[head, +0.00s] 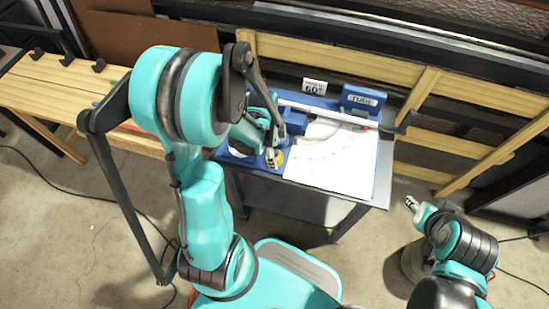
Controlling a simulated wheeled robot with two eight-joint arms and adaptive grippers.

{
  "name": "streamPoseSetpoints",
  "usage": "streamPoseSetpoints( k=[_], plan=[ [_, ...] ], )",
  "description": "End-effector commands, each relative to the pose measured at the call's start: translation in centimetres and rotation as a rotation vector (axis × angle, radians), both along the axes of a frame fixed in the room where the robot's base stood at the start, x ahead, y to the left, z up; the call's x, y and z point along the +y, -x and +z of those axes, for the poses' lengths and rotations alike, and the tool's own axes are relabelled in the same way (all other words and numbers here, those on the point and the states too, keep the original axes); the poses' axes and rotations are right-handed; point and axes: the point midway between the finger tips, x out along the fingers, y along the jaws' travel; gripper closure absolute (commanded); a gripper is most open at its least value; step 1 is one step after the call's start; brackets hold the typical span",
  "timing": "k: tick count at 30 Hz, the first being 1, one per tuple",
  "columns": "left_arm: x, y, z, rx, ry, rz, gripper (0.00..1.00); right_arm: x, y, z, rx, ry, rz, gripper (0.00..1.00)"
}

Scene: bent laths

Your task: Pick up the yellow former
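A small yellow patch (281,160), which looks like the yellow former, shows on the blue tray at the left part of the table. My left gripper (271,157) is right beside it, pointing down, and covers much of it. I cannot tell whether its fingers touch or hold the yellow piece. My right gripper (411,202) is far from it, low at the right, off the table and above the floor. Its fingers are too small to read as open or shut.
A white sheet (330,160) covers the right of the dark table. A blue block labelled "TUBE" (362,99) and a "60°" card (314,87) stand behind, with a pale rod (325,111) in front. A wooden bench (62,90) is at left. Wooden rails (320,62) run behind.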

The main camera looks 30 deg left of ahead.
Motion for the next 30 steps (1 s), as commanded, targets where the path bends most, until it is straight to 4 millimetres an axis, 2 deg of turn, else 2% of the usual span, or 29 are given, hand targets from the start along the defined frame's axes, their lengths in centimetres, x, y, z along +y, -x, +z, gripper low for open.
streamPoseSetpoints(
  k=[1, 6, 7, 8, 17, 18, 20, 23, 27, 30],
  plan=[
    [0.0, 0.0, 0.0, 0.000, 0.000, 0.000, 0.39, 0.0, 0.0, 0.0, 0.000, 0.000, 0.000, 0.60],
    [0.0, 0.0, 0.0, 0.000, 0.000, 0.000, 0.84, 0.0, 0.0, 0.0, 0.000, 0.000, 0.000, 0.60],
    [0.0, 0.0, 0.0, 0.000, 0.000, 0.000, 0.92, 0.0, 0.0, 0.0, 0.000, 0.000, 0.000, 0.60],
    [0.0, 0.0, 0.0, 0.000, 0.000, 0.000, 0.95, 0.0, 0.0, 0.0, 0.000, 0.000, 0.000, 0.60],
    [0.0, 0.0, 0.1, 0.001, 0.000, 0.000, 0.96, 0.0, 0.0, 0.1, 0.000, 0.000, 0.000, 0.60],
    [0.0, 0.0, 0.3, 0.001, 0.000, 0.000, 1.00, 0.0, 0.0, 0.2, 0.000, 0.000, 0.000, 0.60],
    [0.0, 0.0, 0.7, 0.001, 0.000, 0.000, 1.00, 0.0, 0.0, 0.4, 0.000, 0.000, 0.000, 0.60],
    [0.0, 0.0, 1.9, 0.001, 0.000, 0.000, 1.00, 0.0, 0.0, 1.1, 0.000, 0.000, 0.000, 0.60],
    [0.0, 0.1, 4.6, 0.001, 0.000, 0.000, 1.00, 0.0, 0.0, 2.7, 0.000, 0.000, 0.000, 0.60],
    [-2.4, -0.1, 5.8, -0.001, 0.001, -0.010, 1.00, 0.0, 0.0, 3.5, 0.000, 0.000, 0.000, 0.60]
  ],
)
